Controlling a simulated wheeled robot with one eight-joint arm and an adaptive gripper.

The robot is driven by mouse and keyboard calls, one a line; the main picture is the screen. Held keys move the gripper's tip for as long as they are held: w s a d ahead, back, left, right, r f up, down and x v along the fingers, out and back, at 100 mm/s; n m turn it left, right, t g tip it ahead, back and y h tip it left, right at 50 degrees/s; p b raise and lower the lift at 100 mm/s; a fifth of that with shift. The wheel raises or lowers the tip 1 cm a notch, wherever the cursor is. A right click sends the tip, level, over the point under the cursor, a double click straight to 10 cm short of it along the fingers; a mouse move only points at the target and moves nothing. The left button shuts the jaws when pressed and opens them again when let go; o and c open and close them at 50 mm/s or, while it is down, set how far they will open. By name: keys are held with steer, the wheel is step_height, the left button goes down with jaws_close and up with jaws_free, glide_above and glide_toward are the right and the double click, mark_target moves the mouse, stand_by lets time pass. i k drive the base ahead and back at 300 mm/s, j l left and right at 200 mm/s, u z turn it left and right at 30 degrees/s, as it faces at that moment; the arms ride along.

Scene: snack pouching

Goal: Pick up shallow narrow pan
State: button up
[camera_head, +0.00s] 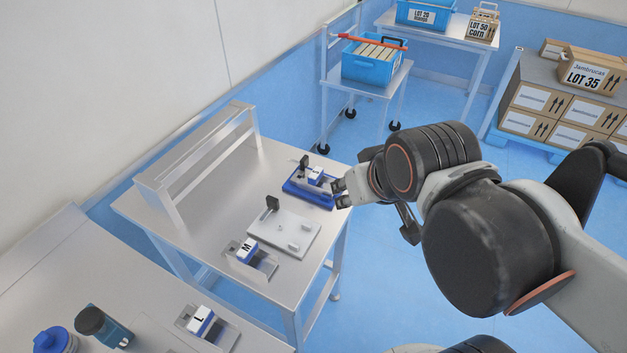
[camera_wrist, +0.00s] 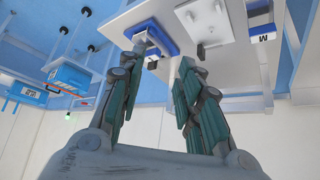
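I cannot tell for certain which piece is the shallow narrow pan. A low metal holder (camera_head: 262,263) carries a white and blue block marked M (camera_head: 247,250) on the steel table. A similar holder (camera_head: 222,335) with a block marked L (camera_head: 200,320) is on the nearer bench. A blue base (camera_head: 313,196) with a small white and blue block (camera_head: 315,173) sits at the table's far right corner; the base shows in the wrist view (camera_wrist: 150,40). My gripper (camera_head: 338,192) is beside this base. Its fingers (camera_wrist: 160,85) are spread and empty in the wrist view.
A pale plate (camera_head: 285,236) with small posts lies between the blue base and the M holder. A metal rack (camera_head: 195,165) stands along the table's back. A blue crate (camera_head: 370,65) sits on a cart behind.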

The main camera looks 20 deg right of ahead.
mark_target(315, 182)
steer(key=i+l+u, duration=0.15)
steer(key=u, duration=0.25)
steer(key=i+l+u, duration=0.1)
steer(key=l+u, duration=0.3)
steer(key=k+j, duration=0.1)
steer(key=i, duration=0.1)
